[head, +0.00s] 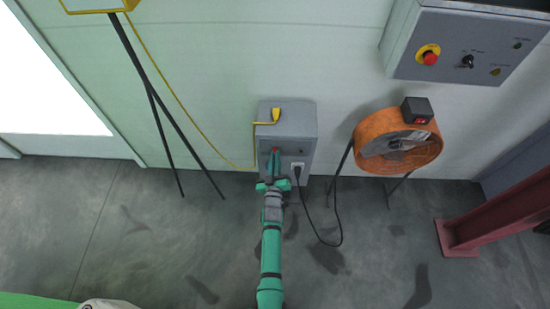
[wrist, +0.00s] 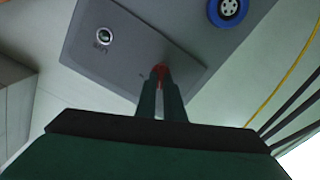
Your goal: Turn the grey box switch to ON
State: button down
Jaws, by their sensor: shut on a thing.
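The grey box (head: 287,120) stands low against the wall in the head view; its front face (wrist: 130,50) fills much of the wrist view. My gripper (head: 275,157) reaches up to the front of the box. In the wrist view its two dark fingers (wrist: 160,80) are closed on the small red switch (wrist: 159,70) near the edge of the face. The fingers hide most of the switch, so I cannot tell its position. A round metal fitting (wrist: 104,36) and a blue round socket (wrist: 228,9) are on the box.
A black cable (head: 341,234) hangs from the front of the box. A yellow cable (head: 183,105) runs to its left. An orange fan (head: 398,140) stands at right, below a wall control box (head: 465,45). Dark stand legs (head: 158,105) are at left. A red steel post (head: 495,218) is far right.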

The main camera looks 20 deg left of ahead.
jog(key=shift+w+d+m, duration=0.1)
jog(key=shift+d+m, duration=0.1)
jog(key=shift+m, duration=3.3)
jog(key=shift+w+d+m, duration=0.1)
jog(key=shift+d+m, duration=0.05)
jog(key=shift+m, duration=3.35)
jog(key=shift+s+f, duration=0.1)
jog(key=c, duration=1.9)
grip_release()
jog(key=shift+o, duration=0.2)
